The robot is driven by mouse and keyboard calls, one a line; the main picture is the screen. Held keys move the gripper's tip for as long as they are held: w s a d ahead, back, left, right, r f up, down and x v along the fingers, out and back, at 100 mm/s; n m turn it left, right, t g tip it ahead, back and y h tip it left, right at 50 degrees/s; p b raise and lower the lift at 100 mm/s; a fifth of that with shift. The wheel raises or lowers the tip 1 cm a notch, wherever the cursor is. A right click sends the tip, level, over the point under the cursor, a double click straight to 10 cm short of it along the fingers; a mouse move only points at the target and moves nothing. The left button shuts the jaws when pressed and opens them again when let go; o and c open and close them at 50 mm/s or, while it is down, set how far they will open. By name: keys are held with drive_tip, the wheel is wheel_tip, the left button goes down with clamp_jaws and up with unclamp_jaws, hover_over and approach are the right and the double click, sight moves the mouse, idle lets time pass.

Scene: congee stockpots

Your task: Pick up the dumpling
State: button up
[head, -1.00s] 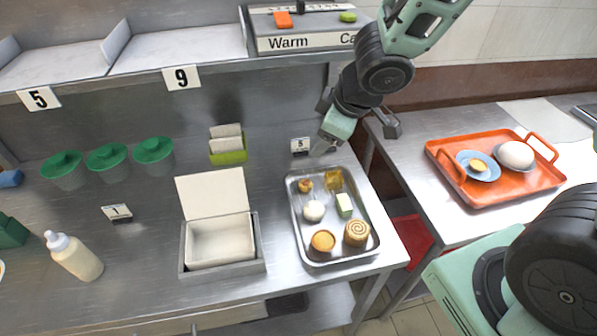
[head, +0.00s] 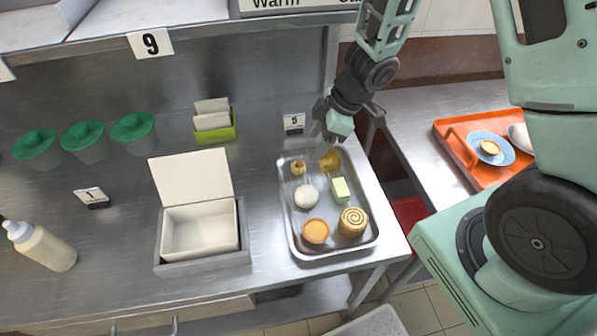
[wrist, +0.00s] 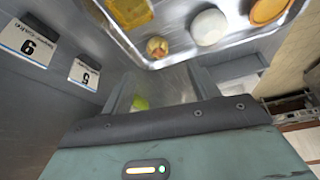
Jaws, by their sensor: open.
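A steel tray (head: 286,225) on the counter holds several foods. A small round, pleated, open-topped dumpling (head: 298,167) sits in its far left part. A crinkled yellow piece (head: 330,161) lies to its right at the far edge; I cannot tell whether it is also a dumpling. In the wrist view the small dumpling (wrist: 157,47) is near the tray rim, beside the yellow piece (wrist: 130,10). My gripper (head: 343,120) is open and empty, above the tray's far right end, apart from the foods.
The tray also holds a white bun (head: 306,196), a pale green block (head: 341,188), a tart (head: 315,231) and a spiral roll (head: 352,221). An open box (head: 200,232) stands left. A number 5 card (head: 293,123) stands behind the tray. An orange tray (head: 455,140) is right.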

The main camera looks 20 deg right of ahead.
sight(301, 163)
drive_tip(key=b+x, duration=0.1)
drive_tip(key=x, duration=0.3)
drive_tip(key=b+x, duration=0.1)
drive_tip(key=x, duration=0.4)
drive_tip(key=shift+w+d+b, duration=0.1)
drive_tip(key=shift+w+b, duration=0.1)
drive_tip(key=shift+b, duration=0.1)
drive_tip(key=c, duration=1)
